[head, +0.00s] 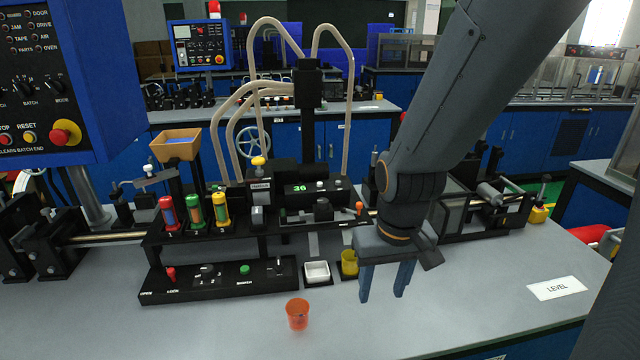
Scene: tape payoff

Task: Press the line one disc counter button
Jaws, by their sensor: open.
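The disc counter is a black unit whose green display (299,188) reads 36. A small pale button (320,184) sits just right of the display. A black panel (215,284) in front carries a red knob (171,274), a green button (244,269) and small switches. Its labels are too small to read surely, so I cannot tell which button is line one's. My gripper (384,295) points down, open and empty, over the grey bench to the right of the panel. It is apart from the buttons. My arm hides part of the machine behind it.
A white tray (317,272) and a yellow cup (349,263) stand between the panel and my gripper. An orange cup (297,314) stands in front. Red, green and yellow tubes (194,210) stand on the rack. The bench is clear near the LEVEL card (557,288).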

